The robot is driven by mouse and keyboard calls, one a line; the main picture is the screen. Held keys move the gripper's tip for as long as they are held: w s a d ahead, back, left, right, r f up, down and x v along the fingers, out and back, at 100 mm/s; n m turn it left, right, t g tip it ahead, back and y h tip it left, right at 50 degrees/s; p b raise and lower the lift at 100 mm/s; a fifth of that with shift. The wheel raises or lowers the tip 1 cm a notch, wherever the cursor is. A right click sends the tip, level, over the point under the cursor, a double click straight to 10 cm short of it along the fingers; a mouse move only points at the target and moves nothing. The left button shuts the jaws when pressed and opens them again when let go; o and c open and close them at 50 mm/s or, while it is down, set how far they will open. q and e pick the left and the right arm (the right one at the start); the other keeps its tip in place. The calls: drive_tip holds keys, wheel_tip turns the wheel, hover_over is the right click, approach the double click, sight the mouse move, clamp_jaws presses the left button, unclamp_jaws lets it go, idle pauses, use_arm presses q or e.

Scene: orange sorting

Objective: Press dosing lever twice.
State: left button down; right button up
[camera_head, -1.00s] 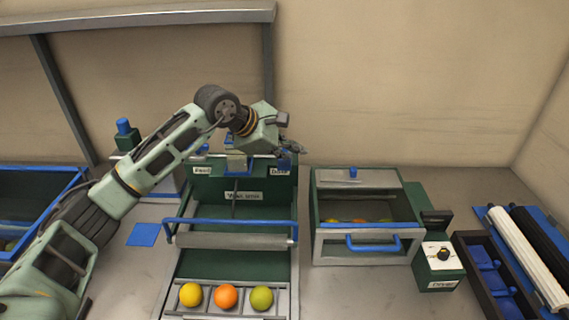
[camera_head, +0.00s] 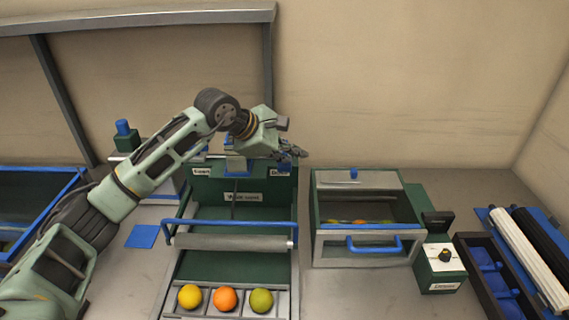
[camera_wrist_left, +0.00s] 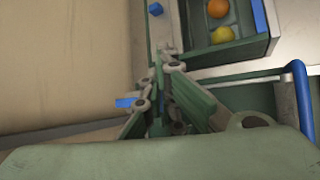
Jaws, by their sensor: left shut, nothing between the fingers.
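The green wash station (camera_head: 235,185) stands in the middle of the head view. A small label at its upper right is too blurred to read for certain. A blue lever piece (camera_head: 286,161) shows above that label, partly hidden by my left gripper (camera_head: 297,152). The gripper's fingers are shut and empty, just above or against this piece; I cannot tell whether they touch. In the left wrist view the shut fingers (camera_wrist_left: 168,60) reach up the middle, and a blue piece (camera_wrist_left: 127,102) shows left of them. My right gripper is not in view.
A yellow fruit (camera_head: 190,296), an orange (camera_head: 225,299) and a green fruit (camera_head: 261,300) sit in the station's front tray. A blue handlebar (camera_head: 230,222) crosses the station. A glass-topped drawer box (camera_head: 318,215) stands to the right, a dial box (camera_head: 440,275) beyond it.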

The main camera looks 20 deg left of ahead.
use_arm(q)
drive_tip(key=shift+f+b, duration=0.5)
drive_tip(key=shift+f, duration=0.2)
idle(0.3)
drive_tip(key=shift+f+b, duration=0.4)
drive_tip(key=shift+f, duration=0.1)
idle(0.4)
idle(0.5)
drive_tip(key=shift+r+p, duration=0.8)
drive_tip(key=shift+r, duration=1.05)
wheel_tip(320, 180, up, 5)
drive_tip(key=p, duration=0.2)
drive_tip(key=shift+p, duration=0.3)
